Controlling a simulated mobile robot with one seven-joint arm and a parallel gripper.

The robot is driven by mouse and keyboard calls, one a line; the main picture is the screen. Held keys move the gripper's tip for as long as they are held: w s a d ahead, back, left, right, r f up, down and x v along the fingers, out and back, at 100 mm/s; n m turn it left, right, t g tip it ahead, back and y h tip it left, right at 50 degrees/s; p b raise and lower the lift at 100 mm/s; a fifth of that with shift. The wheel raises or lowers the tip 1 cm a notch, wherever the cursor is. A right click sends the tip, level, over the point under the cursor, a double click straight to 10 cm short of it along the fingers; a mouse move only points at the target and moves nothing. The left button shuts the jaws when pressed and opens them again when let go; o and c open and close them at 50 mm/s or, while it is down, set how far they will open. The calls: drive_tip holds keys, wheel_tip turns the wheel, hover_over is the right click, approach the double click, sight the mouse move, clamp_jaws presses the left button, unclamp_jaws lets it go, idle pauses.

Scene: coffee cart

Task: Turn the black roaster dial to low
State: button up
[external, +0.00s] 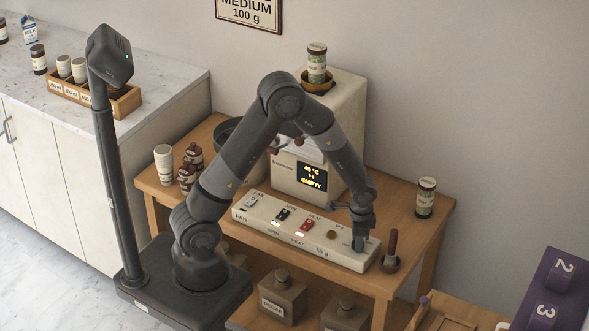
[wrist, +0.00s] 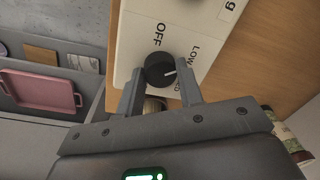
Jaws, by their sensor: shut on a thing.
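The black roaster dial (wrist: 158,69) sits on the white control panel (wrist: 134,38) in the wrist view. Its white mark points right, roughly toward the LOW lettering; the exact setting is hard to read. OFF is printed above the dial, and another label is partly hidden by a finger. My gripper (wrist: 160,82) is shut on the dial, one finger on each side. In the external view my gripper (external: 359,238) reaches down to the right end of the panel (external: 270,221) and hides the dial. The roaster (external: 284,178) stands behind, its display reading 45 °C and EMPTY.
Black and red switches (external: 306,225) are left of my gripper on the panel. A brush (external: 391,253) stands close on the right, and a labelled jar (external: 426,198) farther right. A pink tray (wrist: 38,91) shows in the wrist view.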

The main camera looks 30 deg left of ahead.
idle(0.3)
drive_tip(key=o, duration=1)
drive_tip(key=shift+c, duration=0.2)
wheel_tip(320, 180, up, 11)
drive_tip(key=shift+s+d, duration=0.2)
drive_tip(key=shift+s, duration=0.1)
drive_tip(key=shift+f, duration=0.15)
drive_tip(key=s+a+r+n+t, duration=0.2)
drive_tip(key=a+r+n, duration=0.2)
drive_tip(key=a+r, duration=0.6)
drive_tip(key=s+a+r+n+t, duration=0.1)
drive_tip(key=s+a+r+n, duration=0.25)
drive_tip(key=a+r, duration=0.7)
drive_tip(key=s+a+n+t, duration=0.2)
drive_tip(key=s+a+n, duration=0.2)
drive_tip(key=s+a, duration=0.3)
drive_tip(key=shift+a+r, duration=0.2)
drive_tip(key=shift+a, duration=1)
